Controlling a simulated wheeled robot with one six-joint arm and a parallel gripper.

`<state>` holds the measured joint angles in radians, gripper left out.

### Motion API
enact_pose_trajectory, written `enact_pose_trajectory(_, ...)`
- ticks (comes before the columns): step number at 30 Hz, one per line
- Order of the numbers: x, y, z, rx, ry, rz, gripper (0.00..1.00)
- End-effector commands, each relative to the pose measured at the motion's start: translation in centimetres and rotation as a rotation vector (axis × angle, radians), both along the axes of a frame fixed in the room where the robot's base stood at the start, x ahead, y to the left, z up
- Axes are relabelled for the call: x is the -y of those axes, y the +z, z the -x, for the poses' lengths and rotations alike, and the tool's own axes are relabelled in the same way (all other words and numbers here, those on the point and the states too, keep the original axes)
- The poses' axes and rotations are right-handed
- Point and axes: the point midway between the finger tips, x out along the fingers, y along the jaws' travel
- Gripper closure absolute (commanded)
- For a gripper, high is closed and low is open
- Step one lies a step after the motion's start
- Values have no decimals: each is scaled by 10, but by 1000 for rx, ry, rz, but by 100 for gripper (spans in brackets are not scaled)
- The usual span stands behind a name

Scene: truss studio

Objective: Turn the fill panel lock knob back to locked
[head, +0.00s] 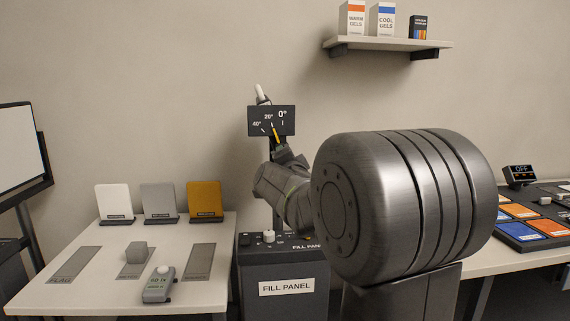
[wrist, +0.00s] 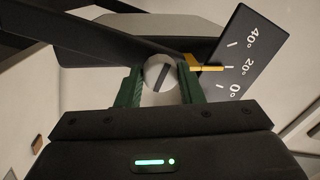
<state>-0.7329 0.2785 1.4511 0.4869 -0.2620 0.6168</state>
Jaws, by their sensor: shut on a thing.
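My gripper (wrist: 160,88) is shut on a round pale grey knob (wrist: 156,70) in the wrist view, with one green finger on each side. A dark line across the knob's face leans to the upper right. Beside it, a yellow pointer (wrist: 207,68) points at the 20° mark of a black scale plate (wrist: 262,45). In the head view the scale plate (head: 260,121) stands above the FILL PANEL console (head: 286,270). My gripper (head: 283,152) is just below the plate there, and the knob is hidden by my arm.
A white table (head: 210,226) at left holds white, grey and orange cards, a grey block (head: 137,252) and a small handheld device (head: 158,284). A shelf (head: 390,43) with boxes hangs above. A right-hand table carries coloured tiles (head: 520,211) and an OFF display (head: 520,173).

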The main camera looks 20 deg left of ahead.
Motion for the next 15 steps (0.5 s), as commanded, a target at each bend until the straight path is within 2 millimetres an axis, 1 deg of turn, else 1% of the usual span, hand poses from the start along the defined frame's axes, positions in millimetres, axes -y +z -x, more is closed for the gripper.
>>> enact_pose_trajectory(14, 0, 2, 0, -5, 0, -14, 89)
enact_pose_trajectory(15, 0, 2, 0, -5, 0, -14, 60)
